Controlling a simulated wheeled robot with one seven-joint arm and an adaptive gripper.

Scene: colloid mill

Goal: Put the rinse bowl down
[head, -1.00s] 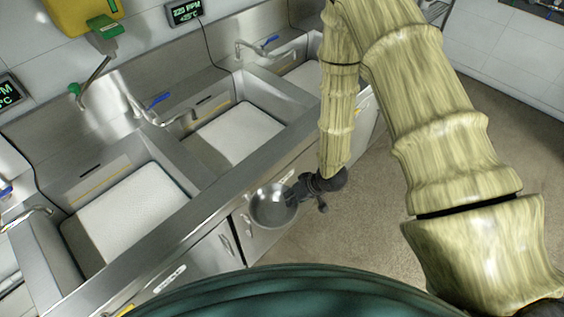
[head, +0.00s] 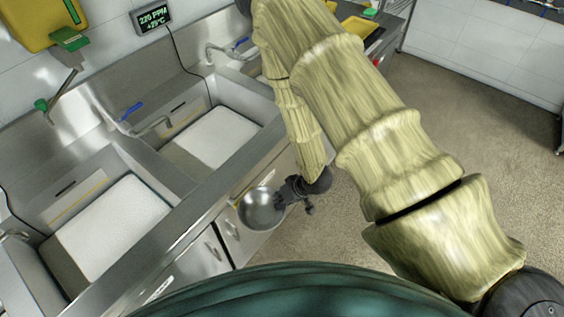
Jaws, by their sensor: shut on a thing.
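The rinse bowl (head: 259,210) is a round grey metal bowl in the lower middle of the head view. My gripper (head: 281,199), dark grey, is shut on the bowl's right rim. The bowl hangs in front of the sink unit's cabinet doors, beside the counter's front edge and apart from any surface I can make out below it. Its inside faces the camera. The fingertips are small and partly lost against the bowl.
A steel counter (head: 173,203) runs diagonally on the left, with sinks holding white-surfaced contents (head: 112,230) and taps with blue levers. A yellow tray (head: 357,27) lies at the far end. A display (head: 151,19) hangs on the wall. The floor (head: 420,130) at right is clear.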

